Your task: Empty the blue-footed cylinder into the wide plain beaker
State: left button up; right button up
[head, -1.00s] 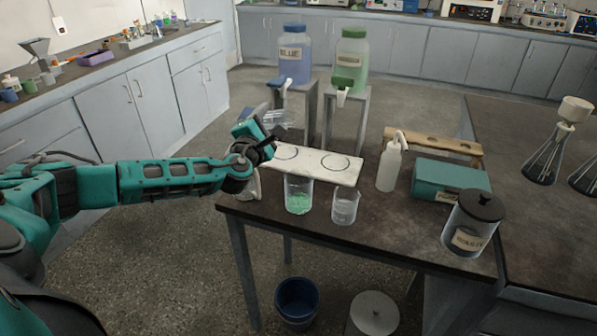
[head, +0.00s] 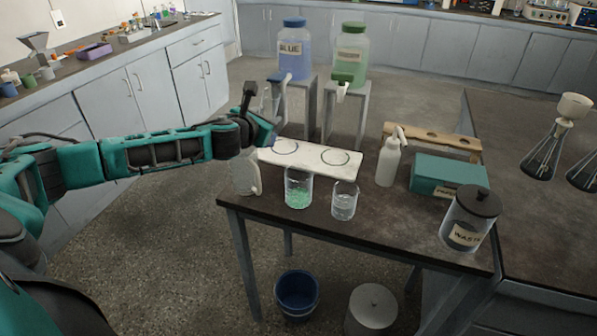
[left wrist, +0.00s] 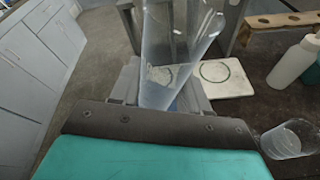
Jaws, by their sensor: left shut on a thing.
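My left gripper (head: 268,125) is raised beyond the left end of the dark table. It is shut on the clear cylinder (left wrist: 178,40), which stands up between the fingers in the left wrist view, slightly tilted there. A bit of blue shows low behind it. I cannot tell whether anything is inside the cylinder. A plain beaker (head: 298,190) with green material in its bottom stands near the table's front edge. A second, narrower clear beaker (head: 344,201) stands just right of it. One beaker (left wrist: 286,140) shows in the left wrist view. My right gripper is not in view.
A white board (head: 310,157) with ring marks lies behind the beakers. A white bottle (head: 388,163), a teal box (head: 448,177) and a waste jar (head: 468,220) stand to the right. A pale object (head: 246,175) stands at the left corner. Blue (head: 294,60) and green (head: 349,62) jugs stand behind.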

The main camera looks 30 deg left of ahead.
pick_arm(q)
jog(key=shift+w+a+r+n+g+h, duration=0.1)
jog(key=shift+a+r+n+g+h, duration=0.2)
jog(key=shift+r+n+h, duration=0.3)
jog(key=shift+a+f+n+h, duration=0.15)
jog(key=shift+f+n+h, duration=0.15)
jog(key=shift+n, duration=0.4)
